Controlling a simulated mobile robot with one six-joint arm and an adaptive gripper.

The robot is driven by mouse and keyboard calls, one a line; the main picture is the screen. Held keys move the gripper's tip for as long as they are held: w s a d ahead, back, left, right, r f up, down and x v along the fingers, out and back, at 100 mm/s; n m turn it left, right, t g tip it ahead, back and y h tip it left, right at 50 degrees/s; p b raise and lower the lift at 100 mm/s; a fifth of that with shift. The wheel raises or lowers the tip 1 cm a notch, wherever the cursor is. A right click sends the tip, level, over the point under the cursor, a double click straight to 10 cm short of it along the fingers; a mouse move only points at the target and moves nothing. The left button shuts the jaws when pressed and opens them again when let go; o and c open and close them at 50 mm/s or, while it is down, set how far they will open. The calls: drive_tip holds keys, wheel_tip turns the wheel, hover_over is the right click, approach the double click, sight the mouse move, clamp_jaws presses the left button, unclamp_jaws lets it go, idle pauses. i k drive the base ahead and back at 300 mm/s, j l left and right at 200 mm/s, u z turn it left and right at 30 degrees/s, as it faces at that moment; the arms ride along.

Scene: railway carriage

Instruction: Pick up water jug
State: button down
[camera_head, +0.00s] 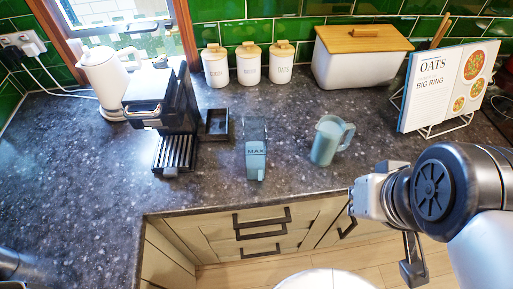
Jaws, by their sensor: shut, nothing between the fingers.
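The water jug (326,143) is a blue-grey jug with a pale top and a handle on its right side. It stands upright on the dark speckled worktop (280,118), right of centre. A clear bluish container marked MAX (255,158) stands to its left, apart from it. My gripper (354,199) is at the right, near the worktop's front edge, in front of the jug and a little to its right. It is shut and empty, apart from the jug. Its fingers are small and hard to make out in this view.
A black coffee machine (178,108) and a white kettle (104,76) stand at the left. Several white canisters (249,66) and a bread bin (358,68) line the back. A cookbook on a stand (438,88) is at the right. Worktop around the jug is clear.

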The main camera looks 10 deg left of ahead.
sight(331, 129)
drive_tip(key=j+z, duration=0.25)
drive_tip(key=z, duration=0.15)
drive_tip(key=k+j+z, duration=0.15)
drive_tip(key=z, duration=0.25)
drive_tip(key=k+j+z, duration=0.15)
drive_tip(key=z, duration=0.3)
drive_tip(key=j, duration=0.1)
